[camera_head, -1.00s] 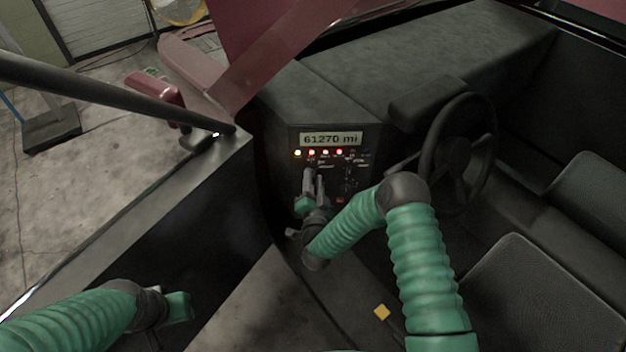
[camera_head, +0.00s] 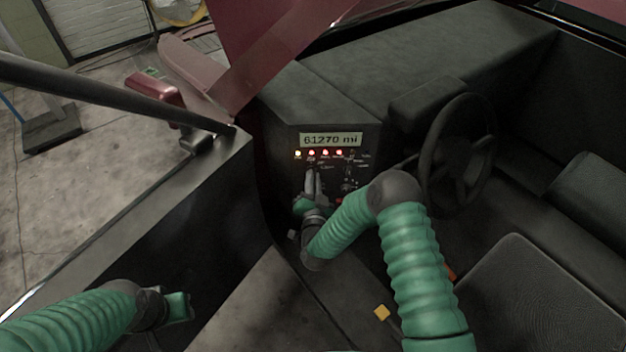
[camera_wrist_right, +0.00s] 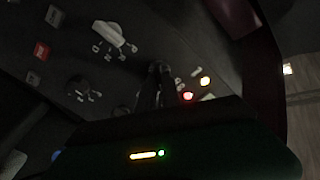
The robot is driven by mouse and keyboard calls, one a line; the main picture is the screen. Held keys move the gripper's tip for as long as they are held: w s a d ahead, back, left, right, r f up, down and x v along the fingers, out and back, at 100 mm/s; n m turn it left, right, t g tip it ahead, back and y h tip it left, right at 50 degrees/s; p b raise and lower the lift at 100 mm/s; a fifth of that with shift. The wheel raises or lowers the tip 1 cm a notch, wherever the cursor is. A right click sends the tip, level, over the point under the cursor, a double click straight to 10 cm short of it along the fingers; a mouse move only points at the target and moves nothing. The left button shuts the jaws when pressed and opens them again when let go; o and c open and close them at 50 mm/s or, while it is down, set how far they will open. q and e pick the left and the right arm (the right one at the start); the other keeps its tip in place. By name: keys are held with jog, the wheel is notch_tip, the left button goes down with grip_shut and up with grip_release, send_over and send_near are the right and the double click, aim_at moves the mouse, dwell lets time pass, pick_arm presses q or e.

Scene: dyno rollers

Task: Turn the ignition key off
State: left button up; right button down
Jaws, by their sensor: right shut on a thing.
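The dash panel (camera_head: 365,160) carries a display reading 61270 mi and a row of lit lamps (camera_head: 325,153). My right gripper (camera_head: 315,178) reaches the panel just below the lamps. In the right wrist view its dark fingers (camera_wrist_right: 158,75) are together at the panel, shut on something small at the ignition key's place. The key itself is hidden by the fingers and the dark. My left gripper (camera_head: 180,308) hangs at the lower left, away from the panel; its finger gap cannot be made out.
The wrist view shows a pale selector lever (camera_wrist_right: 115,36), a round knob (camera_wrist_right: 78,88) and a red button (camera_wrist_right: 41,50). A dark door (camera_head: 190,220) lies at the left.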

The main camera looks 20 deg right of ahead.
jog(key=shift+s+a+f+n+b, duration=0.1)
jog(key=shift+f+n, duration=0.05)
jog(key=shift+n, duration=1.05)
jog(key=shift+a+f+n+b, duration=0.1)
jog(key=shift+n, duration=1.1)
jog(key=shift+s+a+f+n+b, duration=0.1)
jog(key=shift+f+n, duration=0.05)
jog(key=shift+n, duration=1.05)
jog(key=c, duration=1.6)
grip_release()
jog(key=shift+w+d, duration=0.1)
jog(key=shift+o, duration=0.4)
jog(key=shift+r, duration=0.2)
jog(key=b+v, duration=0.1)
jog(key=v, duration=1.5)
jog(key=shift+s+a, duration=0.2)
jog(key=shift+s, duration=0.15)
